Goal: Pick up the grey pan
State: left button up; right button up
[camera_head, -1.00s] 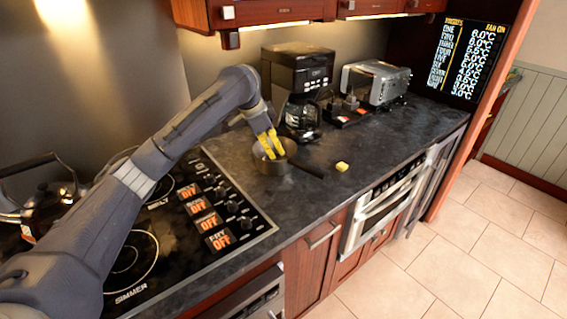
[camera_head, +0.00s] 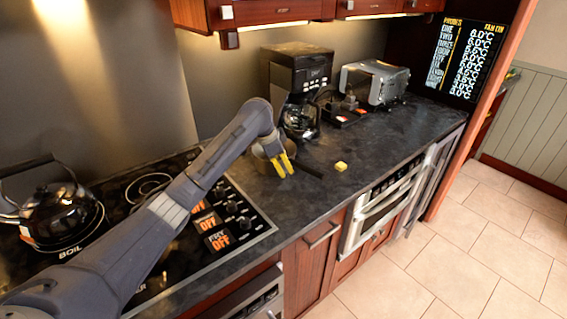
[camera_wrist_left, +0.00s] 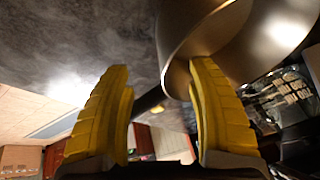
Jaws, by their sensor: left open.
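The grey pan (camera_head: 260,151) sits on the dark counter, partly hidden behind my arm and gripper. Its dark handle (camera_head: 311,172) points to the right. My left gripper (camera_head: 284,172) has yellow fingers and is open at the pan's near right side, by the base of the handle. In the left wrist view the pan's shiny wall (camera_wrist_left: 180,38) fills the upper right, close to the right finger. The dark handle (camera_wrist_left: 150,101) shows between the open fingers (camera_wrist_left: 160,72). I cannot tell whether a finger touches the pan. My right gripper is not in view.
A small yellow block (camera_head: 341,166) lies right of the handle. A coffee maker (camera_head: 298,90) and a toaster oven (camera_head: 375,82) stand behind. A kettle (camera_head: 52,215) is on the stove at left. The counter to the right is mostly clear.

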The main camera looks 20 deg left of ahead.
pick_arm(q)
jog(key=shift+w+d+f, duration=0.1)
jog(key=shift+w+f, duration=0.15)
jog(key=shift+f, duration=0.35)
jog(key=shift+c, duration=0.5)
grip_shut()
jog(key=shift+r, duration=0.1)
